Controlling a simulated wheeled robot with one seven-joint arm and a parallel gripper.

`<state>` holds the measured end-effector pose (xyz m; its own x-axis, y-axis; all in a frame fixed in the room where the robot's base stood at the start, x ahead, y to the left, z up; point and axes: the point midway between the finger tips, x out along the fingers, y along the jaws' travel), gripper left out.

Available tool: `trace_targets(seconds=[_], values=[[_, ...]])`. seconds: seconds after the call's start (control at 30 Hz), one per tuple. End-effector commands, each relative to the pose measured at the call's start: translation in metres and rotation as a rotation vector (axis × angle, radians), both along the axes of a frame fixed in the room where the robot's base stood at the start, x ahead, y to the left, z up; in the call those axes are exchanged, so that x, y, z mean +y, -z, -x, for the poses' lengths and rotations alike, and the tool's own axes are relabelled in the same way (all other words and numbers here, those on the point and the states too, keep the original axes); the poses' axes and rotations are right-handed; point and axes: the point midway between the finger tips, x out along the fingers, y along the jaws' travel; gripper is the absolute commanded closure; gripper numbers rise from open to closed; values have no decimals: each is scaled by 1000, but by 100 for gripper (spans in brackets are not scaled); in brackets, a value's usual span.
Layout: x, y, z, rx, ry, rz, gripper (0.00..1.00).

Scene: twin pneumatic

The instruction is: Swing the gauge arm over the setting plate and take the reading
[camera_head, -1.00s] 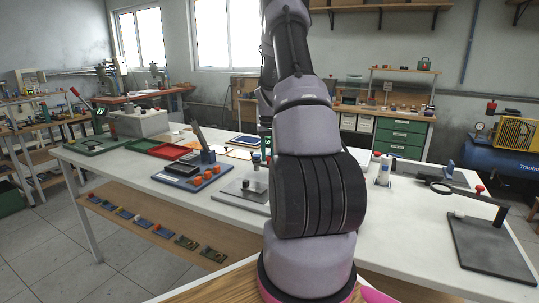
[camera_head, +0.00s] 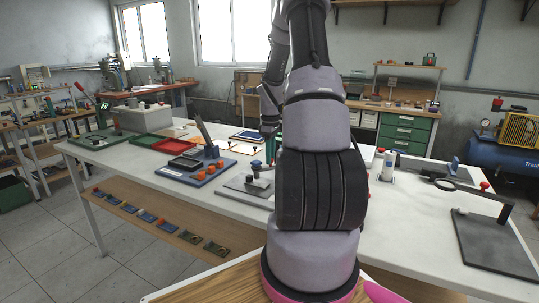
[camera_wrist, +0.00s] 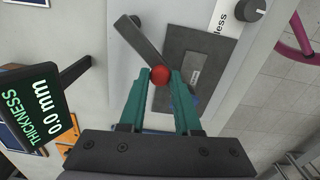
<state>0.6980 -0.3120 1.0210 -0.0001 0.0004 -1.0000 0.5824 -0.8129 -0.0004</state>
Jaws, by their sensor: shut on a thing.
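In the wrist view, the red knob (camera_wrist: 160,76) sits between the teal fingertips of my gripper (camera_wrist: 159,80), which is shut on it. The grey gauge arm (camera_wrist: 140,38) runs from the knob up and left, its far end beside the dark plate (camera_wrist: 205,52). The knob end is at the plate's left edge. The plate carries a small label that I cannot read. A black display (camera_wrist: 38,105) at the left reads "THICKNESS 0.0 mm". In the head view, my gripper (camera_head: 269,150) is partly hidden behind my own arm, beside the plate with the black knob (camera_head: 249,180).
A blue board with orange parts (camera_head: 196,172) and green and red trays (camera_head: 150,146) lie to the left.

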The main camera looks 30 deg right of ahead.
Motion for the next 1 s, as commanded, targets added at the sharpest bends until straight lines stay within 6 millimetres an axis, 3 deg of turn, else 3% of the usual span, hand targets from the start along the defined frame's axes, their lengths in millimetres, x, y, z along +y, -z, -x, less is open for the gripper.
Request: trace_targets(seconds=[0.4, 1.0], values=[[0, 0, 17, -1, -234, 1, 100], [0, 0, 20, 0, -286, 1, 100]])
